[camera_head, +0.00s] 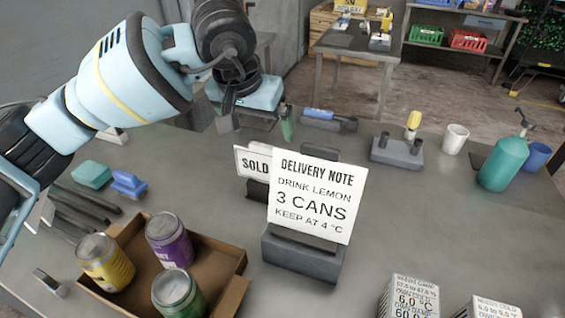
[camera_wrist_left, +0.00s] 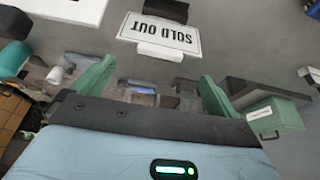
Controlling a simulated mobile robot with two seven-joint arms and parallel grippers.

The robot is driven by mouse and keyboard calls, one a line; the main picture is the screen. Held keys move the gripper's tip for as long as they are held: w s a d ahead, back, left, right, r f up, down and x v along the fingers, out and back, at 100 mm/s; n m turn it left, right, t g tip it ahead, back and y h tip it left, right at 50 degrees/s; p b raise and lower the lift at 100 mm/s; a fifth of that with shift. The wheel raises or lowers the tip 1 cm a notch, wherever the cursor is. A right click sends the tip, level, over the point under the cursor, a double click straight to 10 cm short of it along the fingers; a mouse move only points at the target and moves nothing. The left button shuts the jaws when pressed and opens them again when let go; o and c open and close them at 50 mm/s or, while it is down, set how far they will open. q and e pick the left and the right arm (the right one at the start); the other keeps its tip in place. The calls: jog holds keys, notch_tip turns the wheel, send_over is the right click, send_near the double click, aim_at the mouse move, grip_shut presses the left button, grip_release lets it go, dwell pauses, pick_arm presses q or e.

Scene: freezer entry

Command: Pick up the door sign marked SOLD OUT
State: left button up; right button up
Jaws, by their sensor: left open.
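The white SOLD OUT sign (camera_head: 252,162) stands in a dark holder on the grey counter. In the head view its right part is hidden behind the larger DELIVERY NOTE card (camera_head: 312,195). In the left wrist view the whole SOLD OUT sign (camera_wrist_left: 160,34) shows upside down, beyond the fingertips. My left gripper (camera_head: 257,121) is over the counter, behind the sign in the head view. Its two green fingers are spread, with nothing held between them in the left wrist view (camera_wrist_left: 155,78). It does not touch the sign. My right gripper is not in view.
The DELIVERY NOTE card's dark stand (camera_head: 303,260) is close in front of the sign. A cardboard tray (camera_head: 232,262) with three cans is at the front left. A dark holder (camera_head: 397,153), white cup (camera_head: 455,139) and teal pump bottle (camera_head: 503,163) stand right. The counter's middle right is clear.

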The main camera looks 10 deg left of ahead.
aim_at(266, 146)
pick_arm(q)
jog(key=shift+p+x, duration=0.3)
jog(key=shift+x, duration=3.55)
jog(key=shift+w, duration=0.1)
jog(key=shift+r, duration=0.1)
jog(key=c, duration=1.4)
jog(key=shift+r, duration=0.15)
